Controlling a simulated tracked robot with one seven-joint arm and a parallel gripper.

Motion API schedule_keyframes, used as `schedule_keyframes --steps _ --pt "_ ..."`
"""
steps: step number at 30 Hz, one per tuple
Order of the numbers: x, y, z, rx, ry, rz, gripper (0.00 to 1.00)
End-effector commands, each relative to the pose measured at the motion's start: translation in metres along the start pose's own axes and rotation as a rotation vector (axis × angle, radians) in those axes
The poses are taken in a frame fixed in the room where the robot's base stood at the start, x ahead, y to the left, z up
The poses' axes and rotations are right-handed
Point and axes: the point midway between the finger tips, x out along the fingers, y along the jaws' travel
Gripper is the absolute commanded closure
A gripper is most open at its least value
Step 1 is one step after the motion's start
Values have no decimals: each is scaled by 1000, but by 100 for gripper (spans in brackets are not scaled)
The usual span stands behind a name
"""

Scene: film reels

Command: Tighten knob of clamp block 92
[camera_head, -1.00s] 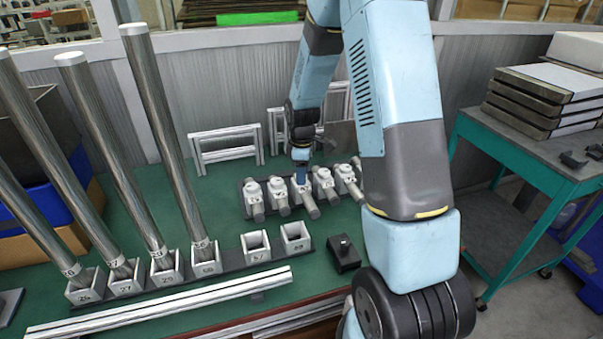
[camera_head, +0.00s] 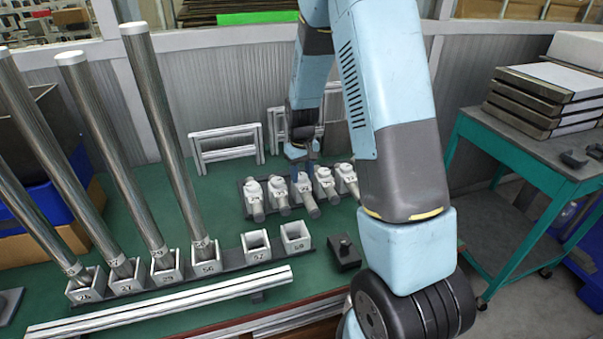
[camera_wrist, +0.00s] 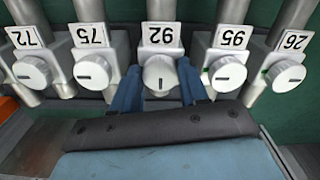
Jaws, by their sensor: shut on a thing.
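Clamp block 92 (camera_wrist: 158,45) is in the middle of a row of clamp blocks in the wrist view, its label upside down. Its round white knob (camera_wrist: 160,75) has a dark slot that points straight along the picture's vertical. My gripper (camera_wrist: 159,92) has its blue fingers on both sides of this knob and is shut on it. In the head view, my gripper (camera_head: 303,182) is at the middle block of the row, and the arm comes down from above. The knob itself is hidden there.
Clamp blocks 72 (camera_wrist: 33,70), 75 (camera_wrist: 93,70), 95 (camera_wrist: 228,70) and 26 (camera_wrist: 285,72) stand close on both sides. In the head view, tall metal tubes (camera_head: 160,150) stand in white sockets at left, and a rail (camera_head: 160,303) lies in front.

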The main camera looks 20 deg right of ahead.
Motion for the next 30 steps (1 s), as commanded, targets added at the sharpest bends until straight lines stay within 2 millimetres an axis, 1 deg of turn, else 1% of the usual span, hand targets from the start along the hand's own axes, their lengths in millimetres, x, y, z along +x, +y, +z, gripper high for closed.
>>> schedule_keyframes --steps 1,30 --pt "-2 0 -3 41 7 2 87" --pt "-2 -3 -5 962 8 -2 87"
